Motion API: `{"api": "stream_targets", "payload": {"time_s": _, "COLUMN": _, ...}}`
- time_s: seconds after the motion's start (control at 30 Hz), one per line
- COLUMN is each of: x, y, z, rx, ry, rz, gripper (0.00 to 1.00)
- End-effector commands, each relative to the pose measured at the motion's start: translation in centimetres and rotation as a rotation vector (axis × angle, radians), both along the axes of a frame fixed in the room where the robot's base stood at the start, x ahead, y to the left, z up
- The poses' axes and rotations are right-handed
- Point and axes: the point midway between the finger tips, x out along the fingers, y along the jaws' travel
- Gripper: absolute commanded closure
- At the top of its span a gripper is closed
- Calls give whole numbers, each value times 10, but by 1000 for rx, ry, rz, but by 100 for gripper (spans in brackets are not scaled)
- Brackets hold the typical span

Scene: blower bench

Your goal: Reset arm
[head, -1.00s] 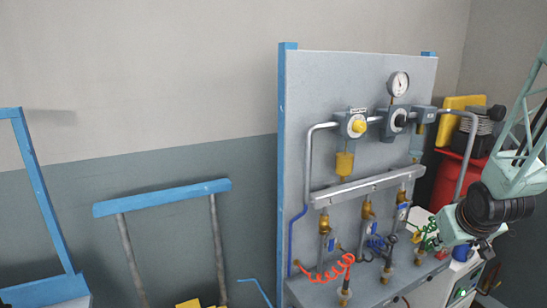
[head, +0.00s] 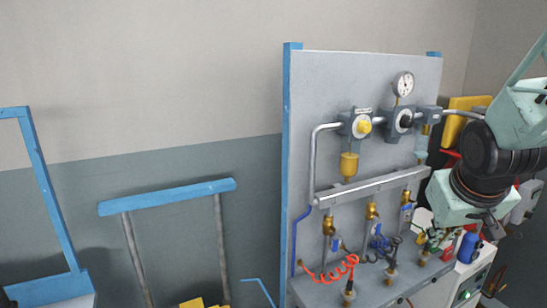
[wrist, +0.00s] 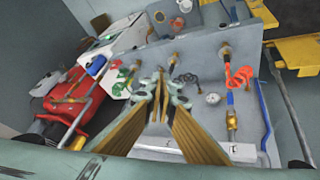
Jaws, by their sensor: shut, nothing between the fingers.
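My gripper (wrist: 161,88) shows in the wrist view with its two long brown fingers brought together at the tips, empty. Behind it in that view is the grey bench panel with its valves and coiled hoses, and the fingertips look apart from them, though depth is hard to judge. In the head view my arm and its dark wrist joint are at the right, in front of the panel's right side. The fingers cannot be made out clearly there.
A blue bottle (head: 468,247) stands at right. A blue-topped frame (head: 165,197) is left. The wall area above is clear.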

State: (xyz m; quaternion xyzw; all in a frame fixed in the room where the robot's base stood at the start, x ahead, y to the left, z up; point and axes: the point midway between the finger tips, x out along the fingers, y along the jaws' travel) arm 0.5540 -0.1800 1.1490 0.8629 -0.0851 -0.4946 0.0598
Motion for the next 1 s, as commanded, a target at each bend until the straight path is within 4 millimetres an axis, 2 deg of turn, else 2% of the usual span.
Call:
{"api": "stream_targets", "payload": {"time_s": 0.5, "x": -75, "y": 63, "z": 42, "rx": 44, "ry": 48, "rz": 1, "gripper": 100}}
{"api": "stream_targets", "payload": {"time_s": 1.0, "x": -160, "y": 119, "z": 66, "rx": 104, "ry": 103, "rz": 18, "gripper": 100}}
